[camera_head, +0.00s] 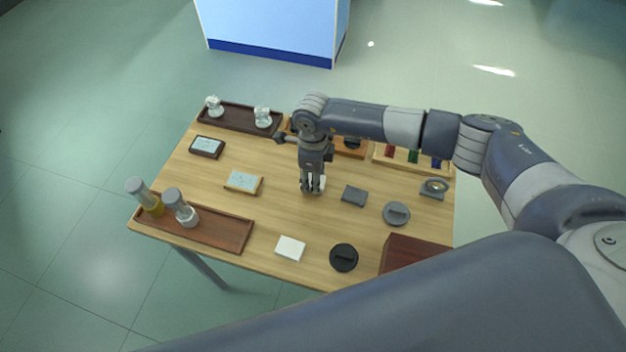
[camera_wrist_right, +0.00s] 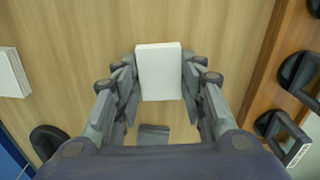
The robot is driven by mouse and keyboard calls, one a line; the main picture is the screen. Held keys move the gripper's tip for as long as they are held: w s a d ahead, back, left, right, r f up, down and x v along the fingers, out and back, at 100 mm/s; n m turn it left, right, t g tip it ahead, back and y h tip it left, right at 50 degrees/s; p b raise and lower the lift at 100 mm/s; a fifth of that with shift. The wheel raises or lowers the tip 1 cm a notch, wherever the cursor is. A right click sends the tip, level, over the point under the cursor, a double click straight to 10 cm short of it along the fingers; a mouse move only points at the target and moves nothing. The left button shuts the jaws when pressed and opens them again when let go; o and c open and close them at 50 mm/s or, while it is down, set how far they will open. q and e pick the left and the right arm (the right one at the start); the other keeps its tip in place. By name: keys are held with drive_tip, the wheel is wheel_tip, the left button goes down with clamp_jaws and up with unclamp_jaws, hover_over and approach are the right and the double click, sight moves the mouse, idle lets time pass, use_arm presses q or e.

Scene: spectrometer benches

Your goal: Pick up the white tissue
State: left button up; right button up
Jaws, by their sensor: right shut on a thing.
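The white tissue (camera_wrist_right: 159,72) is a small, plain white block in the right wrist view, between the two fingers of my right gripper (camera_wrist_right: 160,84). The fingers are closed on its sides. In the head view my right gripper (camera_head: 312,188) points down over the middle of the wooden table, and only a sliver of the tissue (camera_head: 322,183) shows beside the fingers. I cannot tell whether the tissue touches the tabletop. My left gripper is not in view.
A white pad (camera_head: 290,248) and a black disc (camera_head: 344,257) lie near the front edge. A grey block (camera_head: 354,195) and grey disc (camera_head: 396,213) lie right of my gripper. A brown tray (camera_head: 225,233) holds two bottles. Bare wood surrounds my gripper's left.

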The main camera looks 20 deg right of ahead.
drive_tip(key=shift+r+b, duration=0.3)
drive_tip(key=shift+r, duration=0.2)
wheel_tip(320, 180, up, 2)
drive_tip(key=shift+w+r+b, duration=0.1)
drive_tip(key=shift+r+b, duration=0.05)
drive_tip(key=shift+b, duration=0.45)
drive_tip(key=s+a+b, duration=0.1)
drive_tip(key=s+a, duration=0.2)
drive_tip(key=s, duration=0.1)
drive_tip(key=s+a+r+b, duration=0.1)
drive_tip(key=s+a, duration=0.1)
drive_tip(key=s, duration=0.2)
drive_tip(key=s+a+b, duration=0.1)
drive_tip(key=s+a, duration=0.2)
drive_tip(key=s, duration=0.1)
drive_tip(key=shift+s+a+r+b, duration=0.1)
drive_tip(key=shift+a+r+b, duration=0.1)
drive_tip(key=shift+a+b, duration=0.15)
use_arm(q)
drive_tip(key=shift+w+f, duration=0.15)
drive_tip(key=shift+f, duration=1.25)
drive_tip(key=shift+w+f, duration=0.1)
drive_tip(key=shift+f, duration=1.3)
use_arm(e)
drive_tip(key=shift+s+a+r, duration=0.15)
drive_tip(key=shift+s+a, duration=0.15)
drive_tip(key=shift+s, duration=0.25)
drive_tip(key=shift+o, duration=0.5)
